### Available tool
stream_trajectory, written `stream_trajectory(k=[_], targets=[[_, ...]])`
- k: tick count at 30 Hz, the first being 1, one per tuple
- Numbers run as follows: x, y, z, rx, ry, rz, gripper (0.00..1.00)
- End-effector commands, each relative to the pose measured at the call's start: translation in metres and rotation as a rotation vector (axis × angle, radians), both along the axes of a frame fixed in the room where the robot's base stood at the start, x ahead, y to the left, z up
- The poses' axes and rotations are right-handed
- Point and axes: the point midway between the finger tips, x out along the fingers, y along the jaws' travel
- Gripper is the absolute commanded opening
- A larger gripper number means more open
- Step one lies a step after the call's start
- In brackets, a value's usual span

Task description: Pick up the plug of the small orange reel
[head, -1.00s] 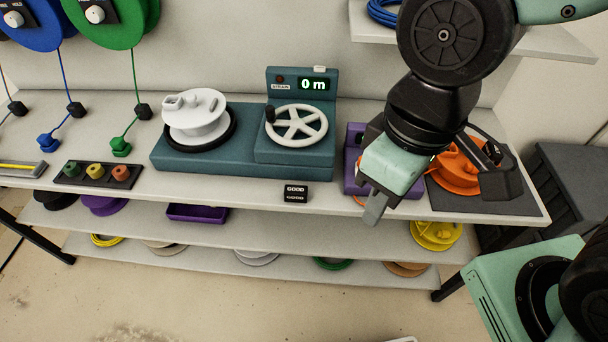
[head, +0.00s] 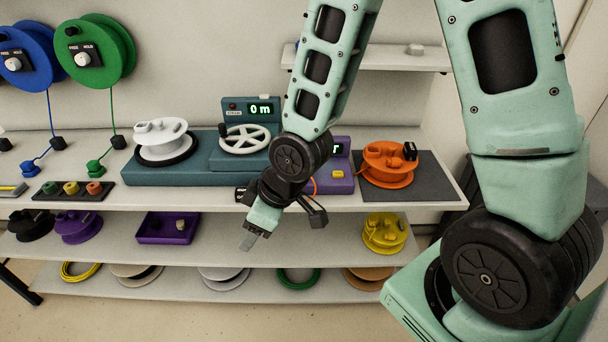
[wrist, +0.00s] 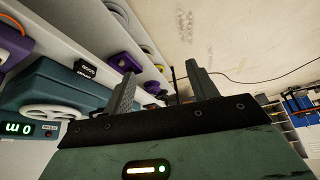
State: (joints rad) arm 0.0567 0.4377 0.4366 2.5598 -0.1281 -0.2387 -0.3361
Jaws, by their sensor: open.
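The small orange reel (head: 388,164) sits on a dark mat (head: 425,186) at the right end of the counter in the head view. A black block (head: 410,151) shows at its upper right edge; I cannot tell whether it is the plug. An orange cord (head: 315,186) shows beside the purple device, partly hidden by my arm. My gripper (head: 255,235) is in front of the counter edge, left of and lower than the orange reel. In the wrist view its fingers (wrist: 160,90) are apart with nothing between them.
A purple device (head: 340,178) stands between my arm and the orange reel. A teal winder (head: 150,174) with a white reel and handwheel is to the left. Lower shelves hold a purple tray (head: 168,228) and a yellow reel (head: 384,233). Floor in front is clear.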

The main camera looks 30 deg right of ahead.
Motion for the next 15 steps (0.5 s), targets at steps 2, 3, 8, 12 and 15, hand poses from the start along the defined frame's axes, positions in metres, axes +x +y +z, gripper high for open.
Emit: stream_trajectory(k=[2,3,8,12,15], targets=[[0.02,-0.014,-0.033,0.068,-0.069,-0.018,0.58],[0.03,-0.019,-0.044,0.103,-0.115,-0.026,0.58],[0.062,-0.047,-0.076,0.242,-0.329,-0.106,0.58],[0.08,-0.083,-0.091,0.335,-0.546,-0.248,0.58],[0.085,-0.117,-0.096,0.374,-0.709,-0.39,0.58]])
